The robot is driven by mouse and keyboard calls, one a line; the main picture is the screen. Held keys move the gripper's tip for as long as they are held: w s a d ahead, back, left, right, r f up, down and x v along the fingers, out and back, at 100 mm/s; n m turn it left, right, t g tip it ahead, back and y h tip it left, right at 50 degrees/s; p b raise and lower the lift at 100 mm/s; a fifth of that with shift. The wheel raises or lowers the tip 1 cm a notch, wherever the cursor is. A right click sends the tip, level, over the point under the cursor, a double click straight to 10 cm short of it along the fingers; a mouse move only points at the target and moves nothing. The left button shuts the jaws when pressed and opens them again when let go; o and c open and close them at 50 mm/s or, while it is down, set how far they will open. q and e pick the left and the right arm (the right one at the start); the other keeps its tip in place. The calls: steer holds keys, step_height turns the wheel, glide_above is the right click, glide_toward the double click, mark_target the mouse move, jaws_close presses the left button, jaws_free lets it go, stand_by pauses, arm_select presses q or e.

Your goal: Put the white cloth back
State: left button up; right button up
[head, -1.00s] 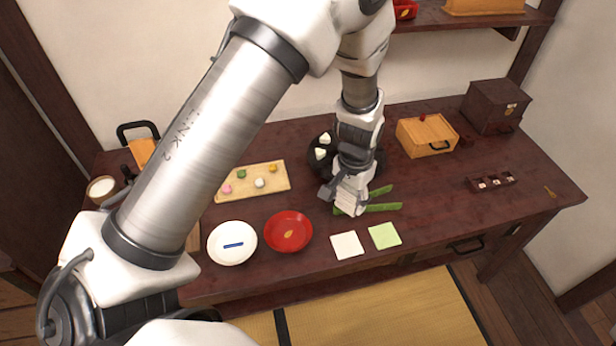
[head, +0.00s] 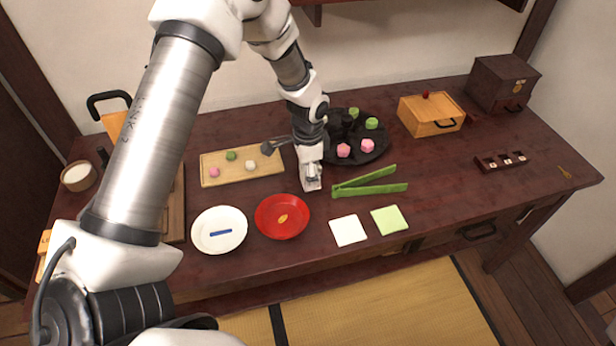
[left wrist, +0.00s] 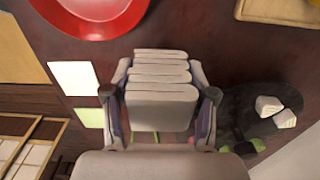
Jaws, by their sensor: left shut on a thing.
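My left gripper (head: 311,180) is above the table, just left of the green tongs and behind the red bowl. In the left wrist view, a pale, layered folded thing (left wrist: 160,85) sits between its two fingers; it looks like the white cloth. The gripper is shut on it. In the head view the cloth is small and mostly covered by the gripper. A flat white square (head: 348,230) lies on the table beside a light green square (head: 390,220); both also show left of the gripper in the left wrist view. My right gripper is not in view.
The red bowl (head: 270,226) and white dish (head: 219,246) stand at the front. The tan tray (head: 212,180) of sweets is left, the round black plate (head: 372,127) behind. Green tongs (head: 370,188) lie at right. Bare table shows farther right, around the small dark box (head: 482,163).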

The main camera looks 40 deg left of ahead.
arm_select(q)
steer(key=shift+w+a+f, duration=0.1)
steer(key=shift+w+a, duration=0.15)
steer(key=shift+w, duration=0.15)
step_height(320, 180, down, 4)
steer(key=shift+w+a+r, duration=0.1)
steer(key=shift+r, duration=0.05)
steer(key=o, duration=1.1)
step_height(320, 180, up, 12)
steer(key=shift+r, duration=0.1)
